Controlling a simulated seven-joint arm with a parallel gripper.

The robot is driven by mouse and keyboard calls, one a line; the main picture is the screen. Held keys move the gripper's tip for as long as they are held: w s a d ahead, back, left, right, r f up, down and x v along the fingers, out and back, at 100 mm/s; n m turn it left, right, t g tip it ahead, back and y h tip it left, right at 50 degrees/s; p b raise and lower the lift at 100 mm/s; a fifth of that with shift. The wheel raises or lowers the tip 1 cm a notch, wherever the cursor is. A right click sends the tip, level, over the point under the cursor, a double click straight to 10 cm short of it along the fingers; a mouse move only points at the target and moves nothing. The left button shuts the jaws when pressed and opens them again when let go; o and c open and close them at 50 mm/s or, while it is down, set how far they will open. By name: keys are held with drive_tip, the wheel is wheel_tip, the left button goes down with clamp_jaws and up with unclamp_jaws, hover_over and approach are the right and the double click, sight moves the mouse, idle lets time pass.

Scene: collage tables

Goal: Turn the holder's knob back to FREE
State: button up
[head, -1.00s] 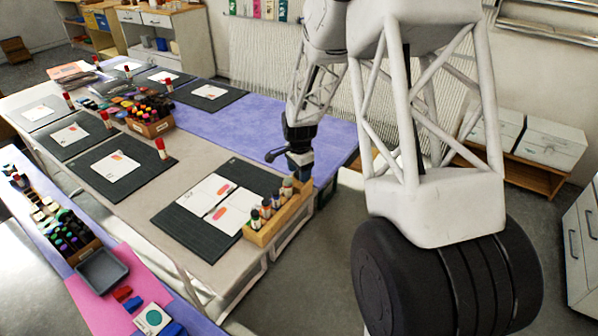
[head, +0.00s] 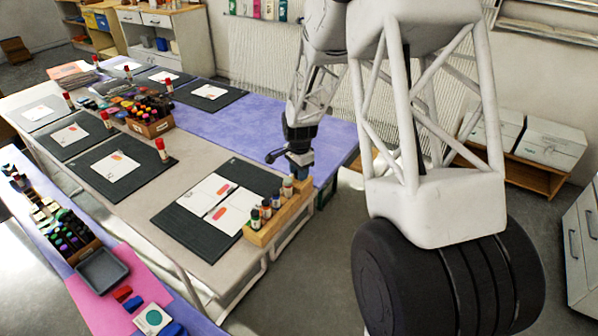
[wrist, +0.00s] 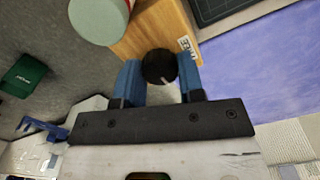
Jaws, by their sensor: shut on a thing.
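The holder (head: 262,236) is a light wooden block at the right edge of the near table, with several small bottles (head: 266,206) standing in a row in it. In the wrist view its wooden face (wrist: 150,35) shows close up. The round black knob (wrist: 158,66) sits on the holder's end, with a small white label (wrist: 185,46) beside it that I cannot read. My gripper (wrist: 160,78) has its blue fingers on either side of the knob and is shut on it. In the head view my gripper (head: 301,161) is at the holder's far end, and the knob is hidden there.
A dark mat (head: 185,232) with white cards lies left of the holder. A pale green round thing (wrist: 98,18) stands close to the fingers in the wrist view. A dark green box (wrist: 28,80) is lower left. The purple cloth (head: 210,128) beyond is mostly clear.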

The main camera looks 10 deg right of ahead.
drive_tip(key=n, duration=0.4)
drive_tip(key=shift+n, duration=0.3)
drive_tip(key=n, duration=0.4)
drive_tip(key=shift+n, duration=0.3)
drive_tip(key=n, duration=0.4)
drive_tip(key=shift+n, duration=2.2)
drive_tip(key=o, duration=0.9)
drive_tip(key=shift+r, duration=0.15)
